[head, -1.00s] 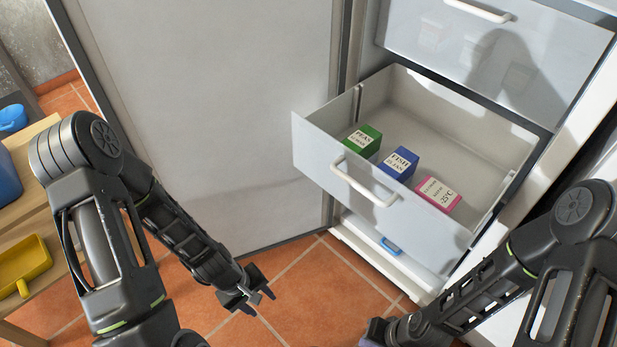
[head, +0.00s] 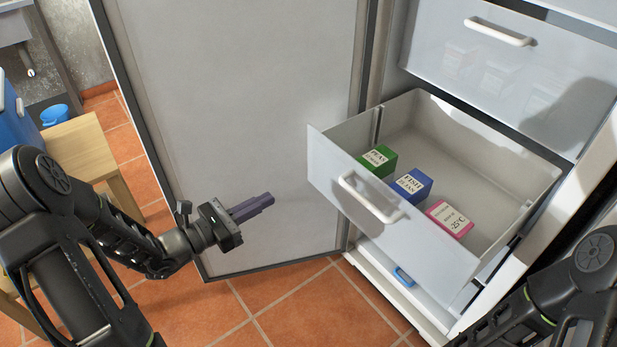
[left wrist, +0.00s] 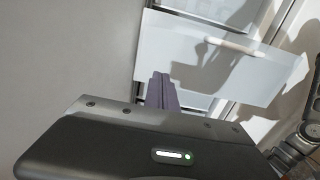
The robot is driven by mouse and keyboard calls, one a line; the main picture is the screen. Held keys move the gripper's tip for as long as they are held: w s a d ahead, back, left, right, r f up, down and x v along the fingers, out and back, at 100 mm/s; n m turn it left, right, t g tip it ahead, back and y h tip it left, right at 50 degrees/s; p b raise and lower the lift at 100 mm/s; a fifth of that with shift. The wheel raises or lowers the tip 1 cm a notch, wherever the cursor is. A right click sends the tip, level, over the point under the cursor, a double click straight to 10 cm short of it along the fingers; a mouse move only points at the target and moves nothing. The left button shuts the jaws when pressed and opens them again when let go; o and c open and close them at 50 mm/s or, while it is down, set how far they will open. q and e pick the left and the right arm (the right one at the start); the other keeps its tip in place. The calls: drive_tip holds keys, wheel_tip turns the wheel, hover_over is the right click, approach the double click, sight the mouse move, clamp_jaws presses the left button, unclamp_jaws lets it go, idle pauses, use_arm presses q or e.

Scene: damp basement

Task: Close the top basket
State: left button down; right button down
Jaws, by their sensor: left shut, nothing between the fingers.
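An open freezer basket (head: 388,228) with a pale front and white handle (head: 370,197) is pulled out at right of centre. Above it, another basket (head: 440,50) with a white handle (head: 498,31) sits flush in the freezer. My left gripper (head: 268,200) is shut and empty, left of the open basket's front and apart from it, before the freezer door. In the left wrist view, its fingers (left wrist: 162,88) point toward a basket front (left wrist: 190,60) with a white handle. My right arm enters at lower right; its gripper is out of frame.
The open basket holds a green PEAS box (head: 376,160), a blue FISH box (head: 411,186) and a pink box (head: 450,218). The freezer door (head: 230,90) stands wide open behind my left gripper. A wooden table (head: 75,150) stands at left.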

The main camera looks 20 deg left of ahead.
sight(323, 171)
use_arm(q)
drive_tip(key=shift+w+d, duration=0.1)
drive_tip(key=b+x, duration=0.1)
drive_tip(key=x, duration=1.2)
drive_tip(key=shift+w+d, duration=0.25)
drive_tip(key=shift+w, duration=0.1)
use_arm(e)
drive_tip(key=shift+f, duration=0.7)
use_arm(q)
drive_tip(key=shift+w+d, duration=0.1)
